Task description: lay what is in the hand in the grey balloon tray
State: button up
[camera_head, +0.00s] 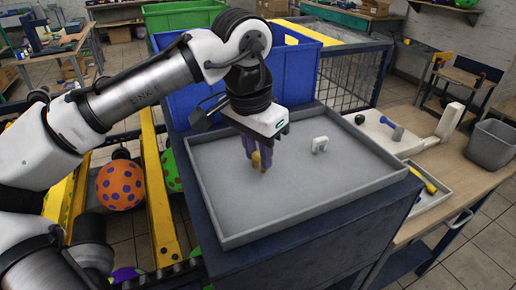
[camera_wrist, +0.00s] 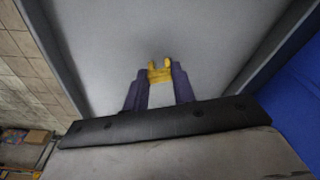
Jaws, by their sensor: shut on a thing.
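The grey balloon tray (camera_head: 228,205) is a wide, shallow tray with a low rim, on top of a dark blue stand. My gripper (camera_head: 254,158) is over the left-back part of its floor, pointing down. Its purple fingers are shut on a small yellow piece (camera_head: 256,162). In the wrist view my gripper (camera_wrist: 160,76) has the yellow piece (camera_wrist: 160,76) between its fingertips, with two short prongs showing. The tray floor (camera_wrist: 110,40) lies behind it. I cannot tell whether the piece touches the floor. A small white piece (camera_head: 320,144) stands in the tray, right of my gripper.
A blue bin (camera_head: 190,100) stands behind the tray. A wooden table (camera_head: 470,180) at right holds a grey bin (camera_head: 492,146) and a small tray with yellow tools (camera_head: 428,190). Orange spotted balloon (camera_head: 120,186) is at left. The tray's front and right floor is clear.

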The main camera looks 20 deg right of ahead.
jog(key=shift+f, duration=0.1)
jog(key=o, duration=0.9)
jog(key=r, duration=0.4)
jog(key=a+r+b, duration=0.1)
jog(key=r, duration=0.7)
jog(key=shift+s+a+r, duration=0.1)
jog(key=shift+s+a, duration=0.25)
